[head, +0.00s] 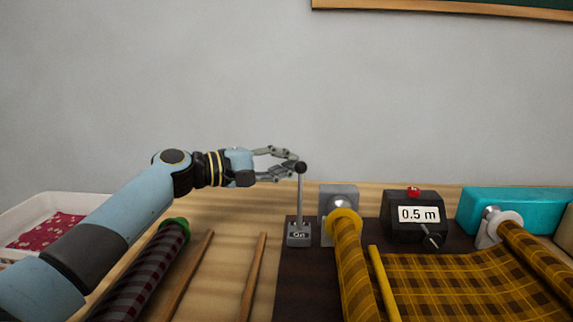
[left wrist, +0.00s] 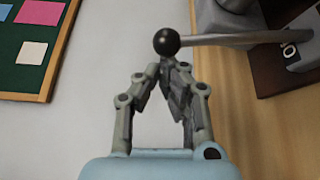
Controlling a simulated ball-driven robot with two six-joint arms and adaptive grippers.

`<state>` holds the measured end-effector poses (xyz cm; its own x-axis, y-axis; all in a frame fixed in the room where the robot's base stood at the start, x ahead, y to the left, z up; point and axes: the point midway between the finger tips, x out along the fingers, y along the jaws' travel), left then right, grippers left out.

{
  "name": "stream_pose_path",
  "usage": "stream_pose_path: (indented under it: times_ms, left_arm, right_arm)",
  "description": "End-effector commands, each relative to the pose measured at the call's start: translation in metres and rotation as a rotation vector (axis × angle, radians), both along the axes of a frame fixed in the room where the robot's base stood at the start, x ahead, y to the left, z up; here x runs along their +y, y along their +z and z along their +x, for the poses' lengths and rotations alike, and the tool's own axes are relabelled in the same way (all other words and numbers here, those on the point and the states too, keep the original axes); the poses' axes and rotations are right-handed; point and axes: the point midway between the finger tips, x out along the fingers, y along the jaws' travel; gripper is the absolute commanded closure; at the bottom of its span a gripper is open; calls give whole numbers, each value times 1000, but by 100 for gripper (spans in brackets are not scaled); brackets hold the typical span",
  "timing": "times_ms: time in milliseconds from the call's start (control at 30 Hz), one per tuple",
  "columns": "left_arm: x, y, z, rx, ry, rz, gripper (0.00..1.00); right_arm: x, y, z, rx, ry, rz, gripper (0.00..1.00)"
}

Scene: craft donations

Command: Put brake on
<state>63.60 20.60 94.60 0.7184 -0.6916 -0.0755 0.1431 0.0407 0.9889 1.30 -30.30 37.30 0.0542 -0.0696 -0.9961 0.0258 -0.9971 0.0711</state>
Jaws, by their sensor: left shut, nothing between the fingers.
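The brake lever (head: 300,200) stands upright on a small grey box labelled "On" (head: 299,236), at the left edge of the dark mat. It has a thin grey rod and a black ball knob (head: 300,167). My left gripper (head: 296,166) is shut and empty, its fingertips right at the knob from the left. In the left wrist view the black knob (left wrist: 167,41) is just beyond the closed fingertips (left wrist: 168,62), and the rod runs off to the right. I cannot tell whether they touch. My right gripper is not in view.
Right of the lever are a grey bracket (head: 339,197) with a yellow plaid fabric roll (head: 354,265), a counter reading "0.5 m" (head: 417,214) and a teal box (head: 520,208). A dark striped roll (head: 143,275), wooden strips (head: 253,278) and a white tray (head: 62,204) lie left.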

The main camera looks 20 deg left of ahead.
Motion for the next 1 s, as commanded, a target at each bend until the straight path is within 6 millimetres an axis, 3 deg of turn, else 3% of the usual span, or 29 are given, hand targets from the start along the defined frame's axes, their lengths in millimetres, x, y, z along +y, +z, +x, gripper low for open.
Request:
stream_pose_path:
  times_ms: [567, 1000]
  left_arm:
    - [-5, 10, -17, -76, -1, 21, 100]
    - [-16, 18, -57, -74, -1, 21, 100]
  right_arm:
    - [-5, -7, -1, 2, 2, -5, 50]
    - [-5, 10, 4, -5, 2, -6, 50]
